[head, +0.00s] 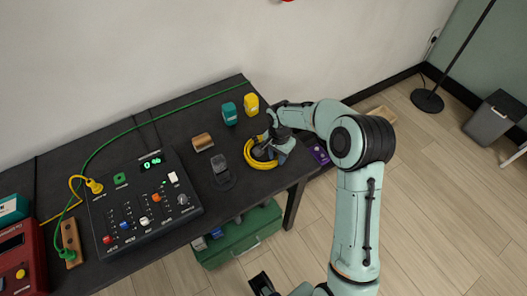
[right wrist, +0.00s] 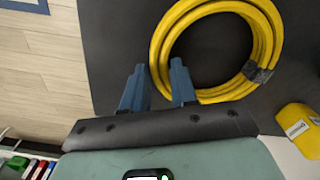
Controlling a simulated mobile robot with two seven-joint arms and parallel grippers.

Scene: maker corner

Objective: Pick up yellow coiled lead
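The yellow coiled lead (head: 250,160) lies as a ring near the right end of the dark bench. It fills the top of the right wrist view (right wrist: 159,40), with a dark tie around its strands. My right gripper (head: 266,151) is over the coil's right part in the head view. In the right wrist view its two blue fingers (right wrist: 158,72) are apart, with the near side of the ring by and between their tips. Contact cannot be told. A dark part at the bottom edge of the head view may be my left gripper, mostly cut off.
A dark stand (head: 222,172) and a brown roll (head: 203,142) lie left of the coil. Teal (head: 229,113) and yellow (head: 251,104) blocks stand behind it. A control panel (head: 143,205) fills the bench's middle. A green case (head: 240,240) is below the bench.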

